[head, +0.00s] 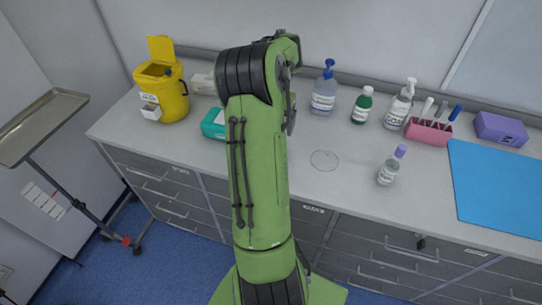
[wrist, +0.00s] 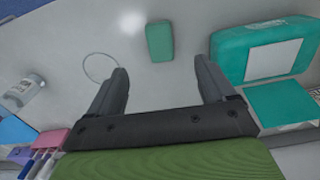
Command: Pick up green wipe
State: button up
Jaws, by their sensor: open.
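The green wipe (wrist: 159,41) is a small green rectangle lying flat on the pale countertop in the wrist view. It lies beyond my gripper (wrist: 161,68), roughly in line with the gap between the fingers and apart from both. My gripper is open with nothing between its fingers. In the head view my arm hides the wipe and the gripper. A teal pack (wrist: 262,52) with a white label stands to the right of the wipe in the wrist view; part of it shows left of my arm in the head view (head: 212,123).
A thin circle outline (head: 324,160) marks the counter (head: 330,193). A small purple-capped bottle (head: 390,168) stands right of it. Several bottles and a pink holder (head: 428,131) line the back. A yellow bin (head: 163,93) stands left, a blue mat (head: 495,187) right. The mid-front counter is clear.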

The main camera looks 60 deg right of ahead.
notch_tip(320, 180, down, 8)
jog(key=shift+f+b, duration=0.1)
jog(key=shift+b, duration=0.4)
jog(key=f, duration=0.5)
jog(key=shift+d+f, duration=0.25)
jog(key=shift+d, duration=0.05)
jog(key=c, duration=1)
notch_tip(320, 180, up, 10)
jog(key=shift+r+p, duration=0.1)
jog(key=shift+p, duration=0.3)
jog(key=shift+c, duration=0.2)
